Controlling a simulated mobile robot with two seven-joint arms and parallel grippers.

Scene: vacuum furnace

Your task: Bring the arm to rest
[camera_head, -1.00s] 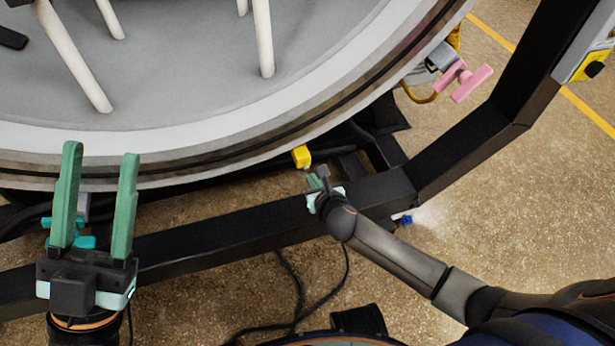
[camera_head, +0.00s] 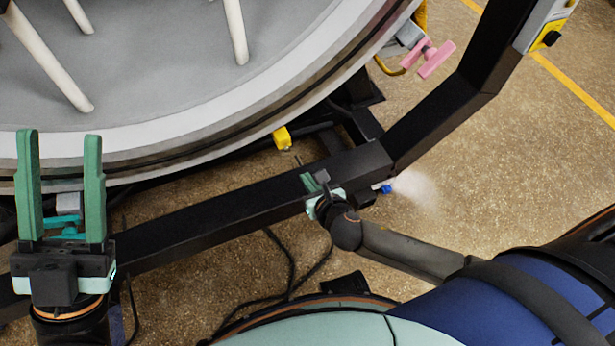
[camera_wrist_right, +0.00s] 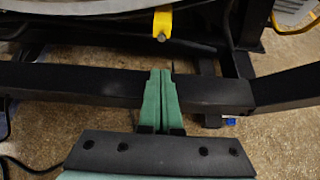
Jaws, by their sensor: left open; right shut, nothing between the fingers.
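My left gripper (camera_head: 60,190) is at the lower left of the head view. Its two green fingers point up and stand apart, with nothing between them, in front of the furnace rim. My right gripper (camera_head: 315,183) is small in the head view, over the black frame beam (camera_head: 220,212). In the right wrist view its green fingers (camera_wrist_right: 159,95) lie side by side, shut and empty, and overlap the beam in the picture. Whether they touch the beam cannot be told.
The round furnace rim (camera_head: 235,120) fills the upper left. A yellow block (camera_head: 282,138) sits under it. A pink handle (camera_head: 435,60) is at upper right, and a teal handle (camera_head: 68,228) is behind my left gripper. A blue-tipped fitting with a white spray (camera_head: 386,188) is by the beam. Floor at right is clear.

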